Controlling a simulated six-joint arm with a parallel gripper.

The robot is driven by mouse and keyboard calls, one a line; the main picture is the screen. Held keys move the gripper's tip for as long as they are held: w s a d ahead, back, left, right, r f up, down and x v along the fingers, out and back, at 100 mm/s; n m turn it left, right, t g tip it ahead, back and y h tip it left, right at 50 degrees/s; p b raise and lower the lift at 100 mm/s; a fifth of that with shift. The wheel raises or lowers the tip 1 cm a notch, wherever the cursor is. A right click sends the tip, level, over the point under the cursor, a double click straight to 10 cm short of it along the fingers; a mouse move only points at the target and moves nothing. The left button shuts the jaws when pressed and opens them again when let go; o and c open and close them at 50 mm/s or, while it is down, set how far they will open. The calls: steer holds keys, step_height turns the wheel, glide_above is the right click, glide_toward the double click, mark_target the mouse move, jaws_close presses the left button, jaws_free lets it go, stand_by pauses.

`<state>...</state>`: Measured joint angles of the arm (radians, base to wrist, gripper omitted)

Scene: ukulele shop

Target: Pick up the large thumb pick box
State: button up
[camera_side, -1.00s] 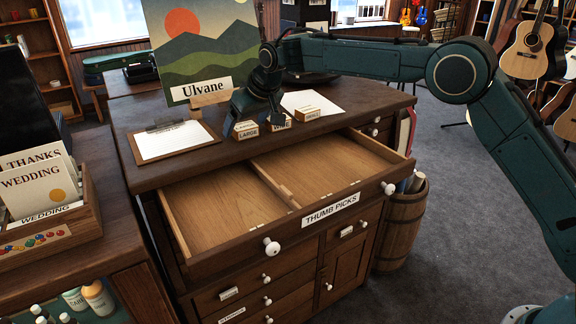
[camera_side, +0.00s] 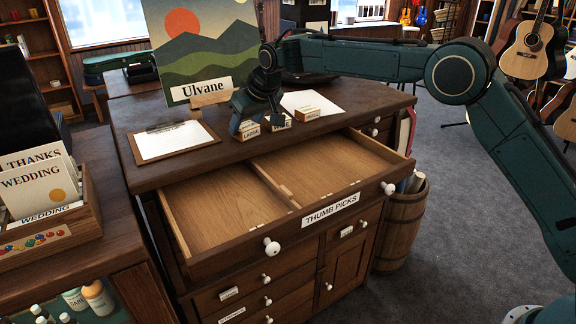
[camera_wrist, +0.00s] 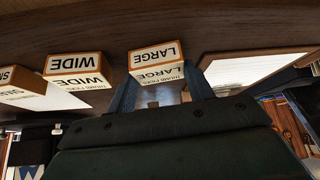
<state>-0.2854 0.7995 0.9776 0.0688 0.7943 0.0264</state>
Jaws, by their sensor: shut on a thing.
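The large thumb pick box (camera_side: 251,132) is a small white and orange-brown box marked LARGE, on the cabinet top near its front edge. It shows in the wrist view (camera_wrist: 157,62) between my fingers, with its lettering upside down. My gripper (camera_side: 250,124) comes down over it from above and is shut on it, a finger on each side. I cannot tell whether the box is clear of the cabinet top. The box marked WIDE (camera_wrist: 77,66) is beside it, partly hidden by my gripper in the side view. A third small box (camera_side: 307,113) is farther right.
The open drawer labelled THUMB PICKS (camera_side: 331,208) juts out in front, with two empty compartments. A clipboard (camera_side: 172,141) lies left of my gripper. A white sheet (camera_side: 312,101) lies behind the boxes. The Ulvane sign (camera_side: 206,88) and landscape picture stand behind.

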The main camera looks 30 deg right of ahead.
mark_target(247, 126)
steer(key=shift+r, duration=0.1)
step_height(247, 126, up, 10)
stand_by(0.9)
stand_by(0.6)
